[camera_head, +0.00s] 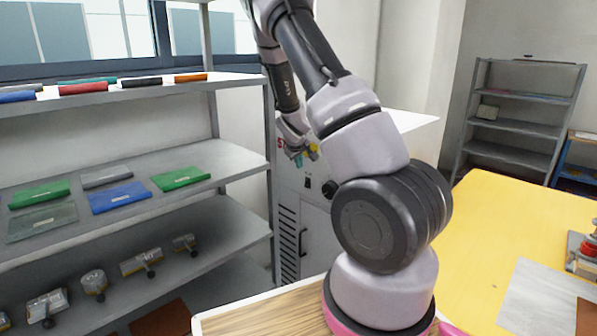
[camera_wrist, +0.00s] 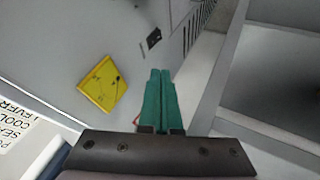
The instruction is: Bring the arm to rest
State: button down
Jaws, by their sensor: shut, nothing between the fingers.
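My gripper (camera_wrist: 160,73) shows in the wrist view with its two green fingers side by side, shut and empty. In the head view my arm rises from the wooden top, bends over at the upper edge and hangs down in front of the grey machine cabinet (camera_head: 318,222). The wrist end is small there, between the shelf rack and the cabinet, and the fingers are hard to make out.
A grey shelf rack (camera_head: 240,232) at left holds coloured plates, including a blue plate (camera_head: 120,196), and several metal fittings below. A yellow table (camera_head: 492,215) stands at right with a grey sheet on it.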

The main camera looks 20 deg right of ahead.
jog(key=shift+s+r, duration=0.3)
jog(key=shift+r, duration=0.2)
jog(key=shift+a, duration=0.1)
jog(key=s+a+r+m+y, duration=0.25)
jog(key=s+a+r, duration=0.25)
jog(key=s+r, duration=0.45)
jog(key=s+a+r+m+y, duration=0.25)
jog(key=s+a+r, duration=0.3)
jog(key=r, duration=0.65)
jog(key=s+a+r, duration=0.3)
jog(key=s+r, duration=0.1)
jog(key=s, duration=0.5)
jog(key=s+a+r+m+y, duration=0.1)
jog(key=s+a+r, duration=0.2)
jog(key=s, duration=0.7)
jog(key=shift+a+r+m+t, duration=0.15)
jog(key=shift+r+m+t, duration=0.15)
jog(key=shift+r, duration=0.1)
